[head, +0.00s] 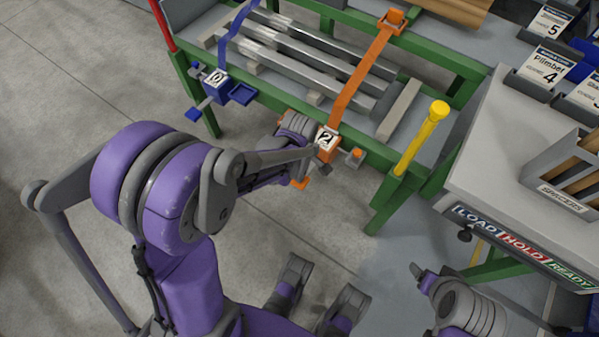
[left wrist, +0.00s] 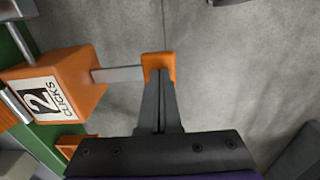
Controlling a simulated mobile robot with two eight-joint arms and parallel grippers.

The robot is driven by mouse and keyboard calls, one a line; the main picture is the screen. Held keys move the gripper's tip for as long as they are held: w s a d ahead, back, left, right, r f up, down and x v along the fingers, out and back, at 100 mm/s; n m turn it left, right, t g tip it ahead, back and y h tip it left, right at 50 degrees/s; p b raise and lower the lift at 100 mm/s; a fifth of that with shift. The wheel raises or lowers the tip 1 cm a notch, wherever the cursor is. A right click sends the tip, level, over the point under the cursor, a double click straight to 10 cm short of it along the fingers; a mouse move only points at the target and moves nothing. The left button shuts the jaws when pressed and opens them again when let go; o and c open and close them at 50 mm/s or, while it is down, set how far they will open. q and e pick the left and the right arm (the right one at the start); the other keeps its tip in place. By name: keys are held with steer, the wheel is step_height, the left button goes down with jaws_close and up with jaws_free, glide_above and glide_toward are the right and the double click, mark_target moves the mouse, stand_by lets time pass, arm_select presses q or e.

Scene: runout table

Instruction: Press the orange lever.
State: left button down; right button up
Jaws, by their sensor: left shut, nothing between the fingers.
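The orange ratchet box (head: 327,143), labelled 2, is on the table's green front rail. The left wrist view shows its box (left wrist: 62,85), marked "2 CLICKS", with a metal rod ending in an orange lever block (left wrist: 158,64). In the head view an orange end (head: 299,183) shows below my left arm, likely that lever. My left gripper (left wrist: 159,84) is shut and empty; its fingertips overlap the lever block's lower edge in the wrist view. I cannot tell whether they touch. My right gripper (head: 421,272) is low at right, away from the box; its jaws are unclear.
A blue ratchet box (head: 215,77) labelled 0 sits farther left on the rail. An orange strap (head: 362,73) crosses metal bars on the table. A yellow post (head: 420,138) stands right of the orange box. A grey counter (head: 500,160) fills the right. Floor lies in front.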

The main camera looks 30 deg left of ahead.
mark_target(298, 184)
arm_select(q)
steer(key=shift+f, duration=0.1)
steer(key=shift+s+f+t+b, duration=0.2)
steer(key=shift+f+t+b, duration=0.2)
steer(key=shift+f+t, duration=0.15)
steer(key=shift+s+f+t+b, duration=0.15)
steer(key=shift+f+t+b, duration=0.25)
steer(key=shift+f+t, duration=0.1)
step_height(298, 184, down, 2)
steer(key=shift+s+f+t+b, duration=0.1)
steer(key=shift+t+b, duration=0.9)
steer(key=shift+t, duration=0.05)
steer(key=shift+f+b, duration=0.75)
steer(key=shift+f, duration=0.35)
